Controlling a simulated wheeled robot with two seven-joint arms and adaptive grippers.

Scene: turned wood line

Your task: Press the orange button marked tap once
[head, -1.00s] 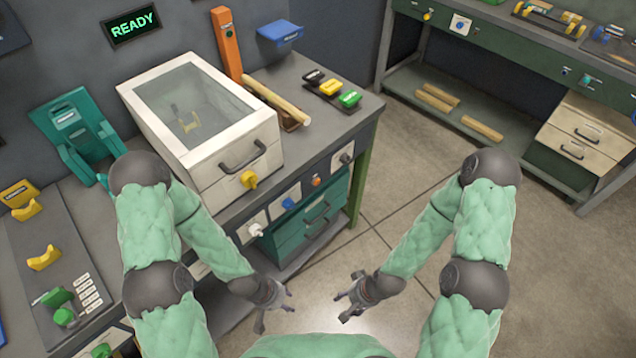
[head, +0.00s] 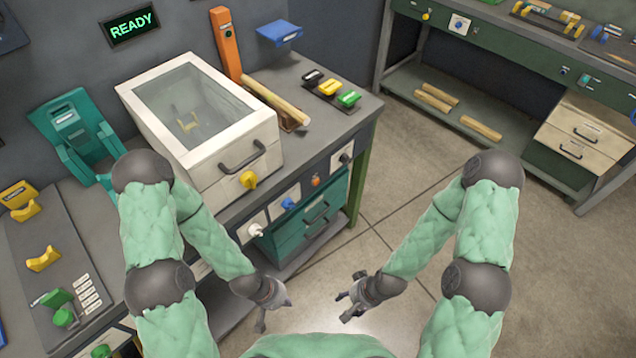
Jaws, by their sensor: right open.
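A small orange button (head: 316,181) sits on the front panel of the workbench, between a blue knob (head: 288,203) and a dark knob (head: 345,158). Any marking on it is too small to read. My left gripper (head: 276,309) hangs in front of the bench, below and left of the button and apart from it; its fingers look spread and empty. My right gripper (head: 345,303) is open and empty over the floor, right of the left one and well below the button.
A white box with a glass lid (head: 207,120) and a yellow knob (head: 249,180) stands on the bench. Teal drawers (head: 306,215) lie under the panel. A READY sign (head: 134,25) hangs on the wall. A second bench (head: 500,50) stands at the back right. Floor between is clear.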

